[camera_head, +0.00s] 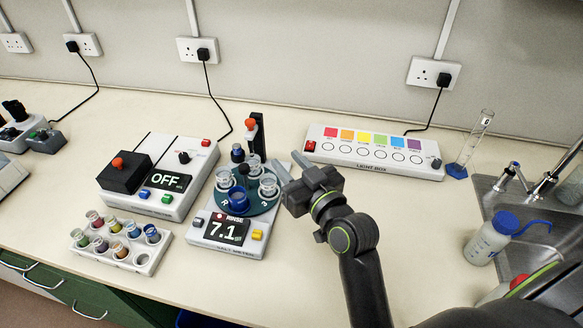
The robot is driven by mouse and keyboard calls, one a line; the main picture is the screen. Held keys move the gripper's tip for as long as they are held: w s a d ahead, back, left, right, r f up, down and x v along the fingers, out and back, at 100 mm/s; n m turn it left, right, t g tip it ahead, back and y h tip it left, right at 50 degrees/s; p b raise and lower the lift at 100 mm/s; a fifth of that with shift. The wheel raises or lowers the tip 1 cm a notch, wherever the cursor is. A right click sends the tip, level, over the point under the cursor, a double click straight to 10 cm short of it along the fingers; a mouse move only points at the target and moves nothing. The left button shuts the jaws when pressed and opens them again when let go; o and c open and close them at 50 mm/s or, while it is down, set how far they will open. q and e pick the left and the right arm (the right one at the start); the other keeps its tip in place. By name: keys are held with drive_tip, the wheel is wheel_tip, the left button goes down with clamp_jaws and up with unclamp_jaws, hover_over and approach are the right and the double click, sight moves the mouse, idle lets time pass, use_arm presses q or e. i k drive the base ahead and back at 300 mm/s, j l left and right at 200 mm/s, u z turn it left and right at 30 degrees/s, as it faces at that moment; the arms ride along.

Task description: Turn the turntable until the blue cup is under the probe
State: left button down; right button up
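The turntable (262,205) is a dark teal disc on a white unit whose display reads "RINSE" and 7.1. A blue cup (238,200) sits at its front edge, nearest the display. Several clear cups stand around the rest of the disc. A black post with a red knob (250,123) rises behind the disc; the probe tip is too small to make out. My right gripper (290,168) is at the right edge of the turntable, close to the right-hand clear cup (268,184). Contact and finger gap are unclear. My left gripper is out of view.
A white unit reading "OFF" (168,181) and a rack of coloured vials (142,260) stand left. A light box (350,158) lies behind my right gripper. A measuring cylinder (470,150), a wash bottle (488,240) and the sink are right. The front bench is clear.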

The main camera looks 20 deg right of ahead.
sight(257, 204)
drive_tip(key=k, duration=1.5)
